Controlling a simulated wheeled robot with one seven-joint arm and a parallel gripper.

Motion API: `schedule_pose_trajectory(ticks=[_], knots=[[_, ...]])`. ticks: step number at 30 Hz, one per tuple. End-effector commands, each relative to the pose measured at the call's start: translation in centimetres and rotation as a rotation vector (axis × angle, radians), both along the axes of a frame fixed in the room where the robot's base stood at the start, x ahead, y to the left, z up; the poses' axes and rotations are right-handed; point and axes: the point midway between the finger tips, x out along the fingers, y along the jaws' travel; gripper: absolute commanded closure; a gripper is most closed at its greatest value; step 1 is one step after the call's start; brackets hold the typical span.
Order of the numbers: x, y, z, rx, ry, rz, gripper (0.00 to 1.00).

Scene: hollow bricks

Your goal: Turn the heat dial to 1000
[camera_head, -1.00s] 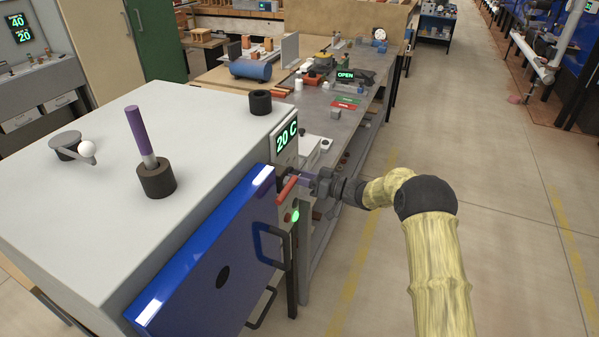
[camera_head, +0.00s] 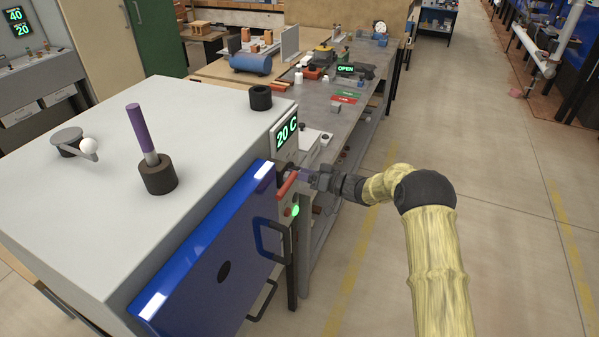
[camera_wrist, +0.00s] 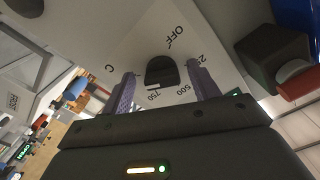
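The heat dial (camera_wrist: 162,71) is a dark round-topped knob on a pale panel in the wrist view. Around it I read OFF at the top, then 500 and 750; other labels are partly covered by my fingers. I cannot tell for sure where the dial points. My gripper (camera_wrist: 160,76) is open, with one purple finger on each side of the dial and small gaps showing. In the head view my gripper (camera_head: 309,176) is at the furnace's front panel, and the dial is hidden there. The furnace display (camera_head: 287,132) reads 20 C.
The grey furnace (camera_head: 200,110) has a blue door (camera_head: 215,250) with a black handle (camera_head: 268,240). A red bar (camera_head: 287,185) and a green light (camera_head: 295,210) are close to my gripper. A workbench (camera_head: 325,115) stands behind; floor to the right is clear.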

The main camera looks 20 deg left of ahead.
Motion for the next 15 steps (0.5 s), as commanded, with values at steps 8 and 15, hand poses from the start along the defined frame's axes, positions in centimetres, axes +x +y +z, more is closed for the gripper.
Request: schedule_pose_trajectory(ticks=[8, 15], knots=[[0.0, -0.1, 0.2, 0.002, -0.003, 0.000, 0.40], [0.0, -2.3, 0.1, 0.003, -0.003, -0.003, 0.40]])
